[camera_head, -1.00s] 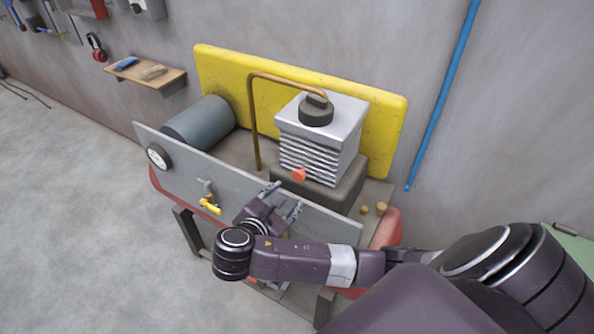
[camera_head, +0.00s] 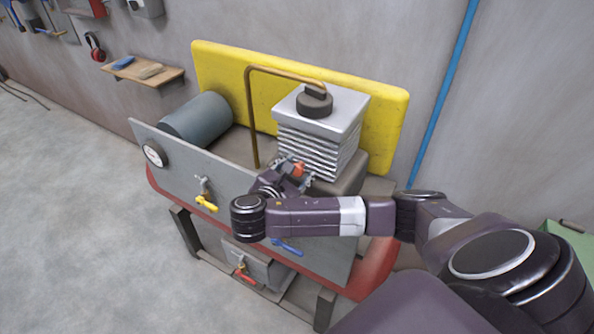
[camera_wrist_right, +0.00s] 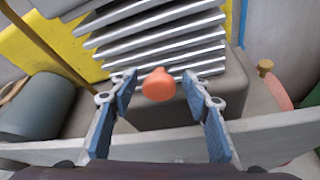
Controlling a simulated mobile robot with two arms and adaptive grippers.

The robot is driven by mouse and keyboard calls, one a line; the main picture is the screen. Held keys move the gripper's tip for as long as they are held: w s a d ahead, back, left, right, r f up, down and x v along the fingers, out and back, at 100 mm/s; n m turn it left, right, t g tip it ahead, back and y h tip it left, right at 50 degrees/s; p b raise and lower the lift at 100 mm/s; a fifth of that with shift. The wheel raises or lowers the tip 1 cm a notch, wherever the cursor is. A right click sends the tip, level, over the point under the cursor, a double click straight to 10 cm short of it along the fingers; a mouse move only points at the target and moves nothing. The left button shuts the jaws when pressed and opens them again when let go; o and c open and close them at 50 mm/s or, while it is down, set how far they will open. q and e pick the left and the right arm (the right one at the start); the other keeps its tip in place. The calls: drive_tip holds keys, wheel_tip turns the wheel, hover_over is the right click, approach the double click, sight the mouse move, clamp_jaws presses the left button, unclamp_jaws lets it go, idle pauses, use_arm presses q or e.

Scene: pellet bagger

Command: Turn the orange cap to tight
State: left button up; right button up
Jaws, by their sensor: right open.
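The orange cap (camera_head: 298,169) sits low on the front of the silver finned block of the machine. It also shows in the right wrist view (camera_wrist_right: 159,85), between and slightly beyond the fingertips. My right gripper (camera_head: 294,174) is open, with one blue-padded finger on each side of the cap. In the right wrist view the gripper (camera_wrist_right: 160,88) shows gaps between both fingers and the cap. My left gripper is not in view.
A grey panel (camera_head: 230,181) with a gauge (camera_head: 154,153) and a yellow-handled tap (camera_head: 206,203) stands in front of the block. A copper pipe (camera_head: 251,115) rises left of the block. A blue lever (camera_head: 286,246) and red-handled valve (camera_head: 245,275) are lower down.

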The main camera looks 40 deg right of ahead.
drive_tip(key=c, duration=1.1)
drive_tip(key=shift+c, duration=0.2)
drive_tip(key=shift+m+t+p, duration=0.3)
drive_tip(key=shift+m+p, duration=0.1)
drive_tip(key=shift+m, duration=0.1)
drive_tip(key=shift+s+f+m+t, duration=0.1)
drive_tip(key=shift+m+t, duration=0.2)
drive_tip(key=shift+m, duration=0.2)
drive_tip(key=shift+f+m+t, duration=0.1)
drive_tip(key=shift+m+t, duration=0.4)
drive_tip(key=shift+m, duration=0.3)
drive_tip(key=shift+m+t+b, duration=0.4)
drive_tip(key=shift+m, duration=0.2)
